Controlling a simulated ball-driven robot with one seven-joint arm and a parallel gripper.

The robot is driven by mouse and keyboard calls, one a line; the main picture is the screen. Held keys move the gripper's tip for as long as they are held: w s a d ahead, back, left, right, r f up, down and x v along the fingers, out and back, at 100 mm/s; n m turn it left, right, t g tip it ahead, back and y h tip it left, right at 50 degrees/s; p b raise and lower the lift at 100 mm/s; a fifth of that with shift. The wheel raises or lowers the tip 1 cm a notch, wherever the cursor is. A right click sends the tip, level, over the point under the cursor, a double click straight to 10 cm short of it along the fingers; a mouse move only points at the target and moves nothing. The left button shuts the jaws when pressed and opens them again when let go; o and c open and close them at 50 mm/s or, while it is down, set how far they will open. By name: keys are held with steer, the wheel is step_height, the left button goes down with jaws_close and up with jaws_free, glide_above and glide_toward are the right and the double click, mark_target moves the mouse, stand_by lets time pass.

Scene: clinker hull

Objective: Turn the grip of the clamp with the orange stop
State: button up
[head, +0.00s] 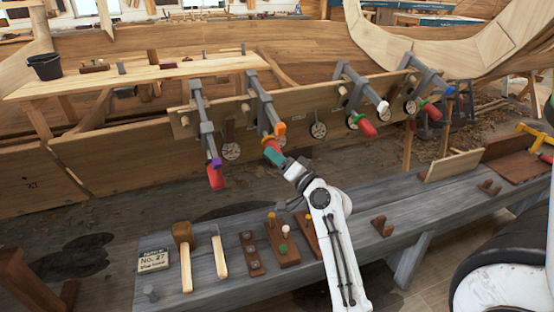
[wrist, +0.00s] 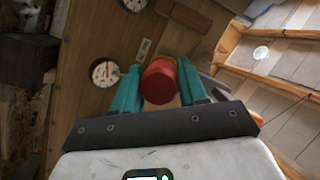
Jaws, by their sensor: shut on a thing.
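The clamp with the orange stop (head: 279,129) is the second grey clamp from the left on the hull plank in the head view. My gripper (head: 272,152) reaches up to its lower end, and its teal fingers cover most of the grip there. In the wrist view the red round grip (wrist: 160,82) sits between the two teal fingers of my gripper (wrist: 163,88), which are shut on it. A round white dial with a red needle (wrist: 104,73) lies left of the grip there.
Neighbouring clamps have a purple stop (head: 216,163), a white stop (head: 383,107) and a blue stop (head: 450,91). Round dials (head: 319,130) sit between them on the plank. A grey bench (head: 210,284) with mallets and wooden blocks stands below my arm.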

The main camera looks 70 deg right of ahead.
steer(key=o, duration=1)
steer(key=b+v, duration=0.1)
steer(key=v, duration=0.9)
steer(key=shift+s+a, duration=0.15)
steer(key=shift+s, duration=0.25)
